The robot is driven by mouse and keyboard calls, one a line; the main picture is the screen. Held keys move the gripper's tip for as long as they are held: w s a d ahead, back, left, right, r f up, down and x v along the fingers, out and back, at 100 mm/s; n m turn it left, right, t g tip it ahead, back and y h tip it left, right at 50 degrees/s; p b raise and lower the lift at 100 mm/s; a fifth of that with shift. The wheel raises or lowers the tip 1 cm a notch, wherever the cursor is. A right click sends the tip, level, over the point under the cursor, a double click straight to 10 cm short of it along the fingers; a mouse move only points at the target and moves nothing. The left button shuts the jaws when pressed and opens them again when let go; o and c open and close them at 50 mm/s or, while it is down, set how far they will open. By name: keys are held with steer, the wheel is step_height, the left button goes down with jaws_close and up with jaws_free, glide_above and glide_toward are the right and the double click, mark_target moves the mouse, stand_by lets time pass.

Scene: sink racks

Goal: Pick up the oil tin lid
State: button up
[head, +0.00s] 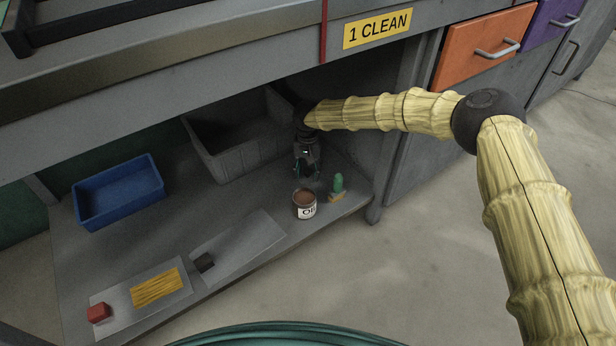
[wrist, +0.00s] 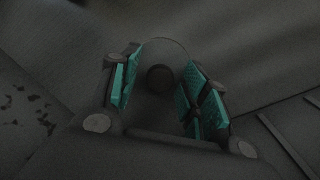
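My gripper (head: 306,172) hangs under the counter, over the lower shelf and just behind the oil tin (head: 305,206). The tin stands upright, with a white label and a brown top. In the wrist view my gripper (wrist: 162,95) has its teal-padded fingers apart. Between them is a grey round disc with a dark round knob, which looks like the oil tin lid (wrist: 160,53). The disc nearly fills the gap; whether the pads touch it is too dark to tell. In the head view the lid is not made out.
A green cactus-like item (head: 337,187) stands right of the tin. A grey bin (head: 222,155) is behind left, and a blue bin (head: 120,190) is farther left. Grey boards (head: 238,247) lie on the shelf (head: 165,235). The counter edge (head: 250,75) hangs above.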

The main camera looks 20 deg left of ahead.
steer(key=c, duration=0.6)
steer(key=shift+c, duration=0.2)
